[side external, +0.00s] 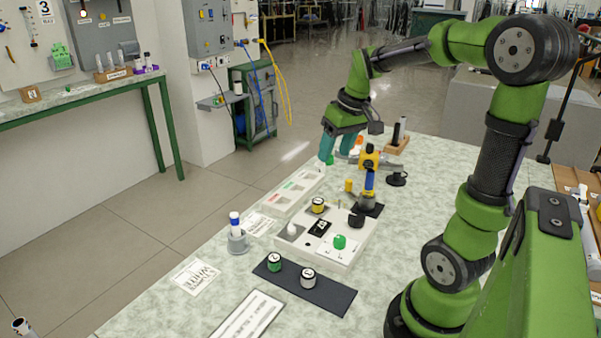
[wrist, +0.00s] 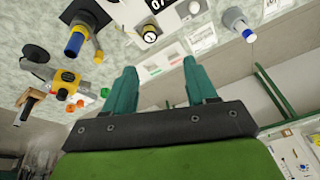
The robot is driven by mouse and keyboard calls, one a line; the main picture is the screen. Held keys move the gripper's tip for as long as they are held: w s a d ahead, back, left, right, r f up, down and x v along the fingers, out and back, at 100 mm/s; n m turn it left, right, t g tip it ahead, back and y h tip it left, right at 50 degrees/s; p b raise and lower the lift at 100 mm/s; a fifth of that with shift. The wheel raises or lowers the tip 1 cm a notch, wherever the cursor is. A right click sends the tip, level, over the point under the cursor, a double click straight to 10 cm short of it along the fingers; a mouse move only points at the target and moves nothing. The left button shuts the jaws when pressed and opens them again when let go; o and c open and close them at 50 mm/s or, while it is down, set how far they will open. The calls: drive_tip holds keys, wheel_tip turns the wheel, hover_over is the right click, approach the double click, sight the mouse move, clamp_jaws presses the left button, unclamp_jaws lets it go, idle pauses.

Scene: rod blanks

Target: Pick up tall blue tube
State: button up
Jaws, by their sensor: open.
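A blue tube (side external: 369,181) with a yellow part at its base or top stands in a grey holder on a black plate. It shows in the wrist view at upper left (wrist: 75,43). A second tube (side external: 235,220), white and blue, stands in a grey cup (side external: 238,243) left of the panel; its blue end shows in the wrist view (wrist: 248,36). I cannot tell which is the taller. My gripper (side external: 336,152) is open and empty, above the table's far part, apart from both tubes. Its teal fingers (wrist: 159,70) are spread in the wrist view.
A pale panel (side external: 345,258) with knobs and a green button lies mid-table. A black mat (side external: 305,285) holds two capped cylinders. A yellow device (side external: 370,157) and a wooden block with a dark upright piece (side external: 397,142) stand behind.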

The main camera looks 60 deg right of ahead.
sight(369, 184)
drive_tip(key=s+d+n+g, duration=0.3)
drive_tip(key=d+n, duration=0.8)
drive_tip(key=d, duration=0.5)
drive_tip(key=f, duration=1.1)
drive_tip(key=shift+a+f, duration=0.15)
drive_tip(key=shift+a, duration=0.05)
drive_tip(key=shift+s+a+f, duration=0.1)
drive_tip(key=shift+s+f, duration=0.15)
drive_tip(key=shift+f, duration=1.15)
drive_tip(key=shift+s+a+f, duration=0.1)
drive_tip(key=shift+s+f, duration=0.1)
drive_tip(key=shift+f, duration=1.15)
clamp_jaws()
